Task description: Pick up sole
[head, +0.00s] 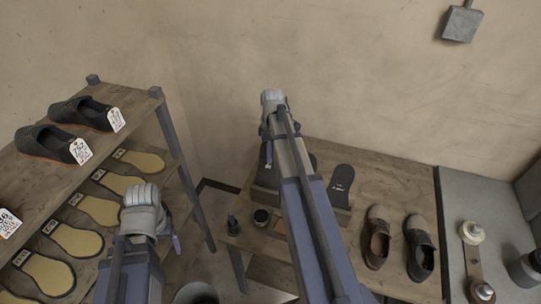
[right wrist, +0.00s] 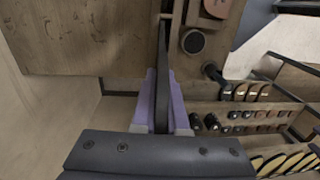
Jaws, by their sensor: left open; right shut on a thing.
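My right gripper (head: 268,154) is over the back left of the workbench. In the right wrist view its purple fingers (right wrist: 163,108) are shut on a thin dark piece seen edge-on, which looks like a sole (right wrist: 162,112). In the head view my right arm hides most of that piece. A dark sole (head: 341,180) stands upright at a wooden block on the bench, right of the arm. My left gripper (head: 177,243) is open in front of the shelf, one purple finger showing. Yellow tagged soles (head: 77,241) lie on the lower shelf.
Tagged dark shoes (head: 55,143) stand on the upper shelf (head: 98,148). A brown shoe (head: 377,238) and a dark shoe (head: 420,247) stand on the bench (head: 390,184). A small bottle (head: 233,225) and round tin (head: 261,217) are at its left edge. A gap separates shelf and bench.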

